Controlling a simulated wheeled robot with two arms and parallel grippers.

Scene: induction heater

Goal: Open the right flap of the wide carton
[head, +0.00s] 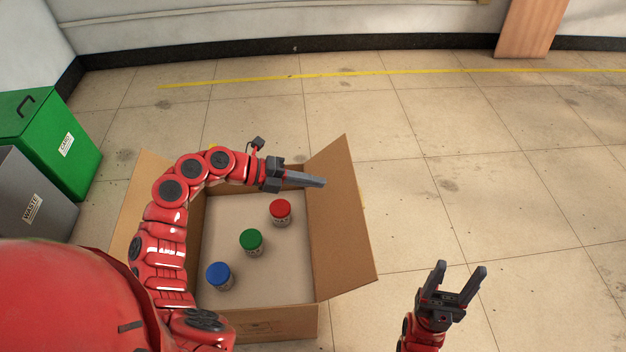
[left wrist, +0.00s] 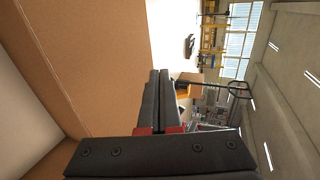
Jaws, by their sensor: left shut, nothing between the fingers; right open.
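The wide carton (head: 275,326) stands on the floor in front of me in the head view, its top open. Its right flap (head: 342,220) leans up and outward to the right. Its left flap (head: 140,205) stands out to the left, partly hidden by my left arm. My left gripper (head: 322,183) is shut and empty, above the carton with its tips at the inner side of the right flap; I cannot tell whether they touch. The left wrist view shows the shut fingers (left wrist: 160,100) beside brown cardboard (left wrist: 100,60). My right gripper (head: 462,272) is open and empty, right of the carton.
Inside the carton stand a red-lidded jar (head: 280,212), a green-lidded jar (head: 251,242) and a blue-lidded jar (head: 218,276). A green bin (head: 50,130) and a grey bin (head: 35,200) stand at the left. The floor right of the carton is clear.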

